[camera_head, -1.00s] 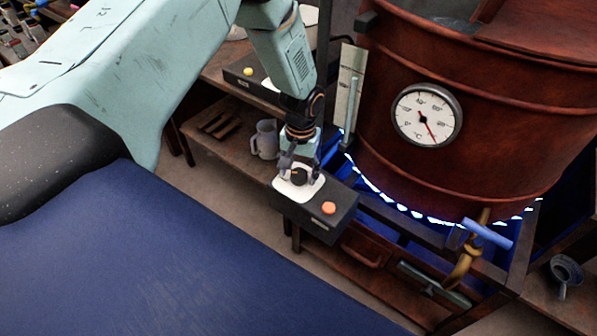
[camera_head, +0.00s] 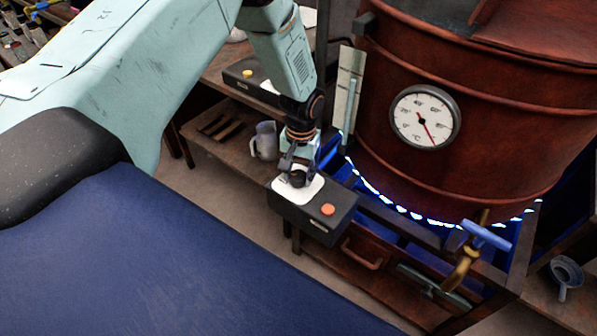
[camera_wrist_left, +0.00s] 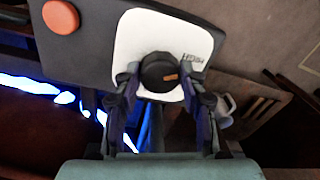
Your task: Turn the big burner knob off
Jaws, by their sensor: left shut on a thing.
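The big burner knob (camera_head: 297,178) is a round black knob on a white plate, on top of a dark control box (camera_head: 313,215) in front of the vat. My left gripper (camera_head: 297,174) reaches down onto it, and its fingers are shut on the knob from both sides. In the left wrist view the knob (camera_wrist_left: 158,72) sits between the two fingertips (camera_wrist_left: 158,80), with an orange mark on its top pointing right. Lettering beside it on the plate seems to read HIGH. Blue-white flames (camera_head: 400,207) burn under the red-brown vat (camera_head: 480,120). My right gripper is not in view.
An orange button (camera_head: 328,209) is on the same box. A dial gauge (camera_head: 426,117) is on the vat, and a tap with a blue handle (camera_head: 486,235) sticks out below. A grey mug (camera_head: 265,140) stands on a shelf behind the gripper. A second box (camera_head: 246,73) is farther back.

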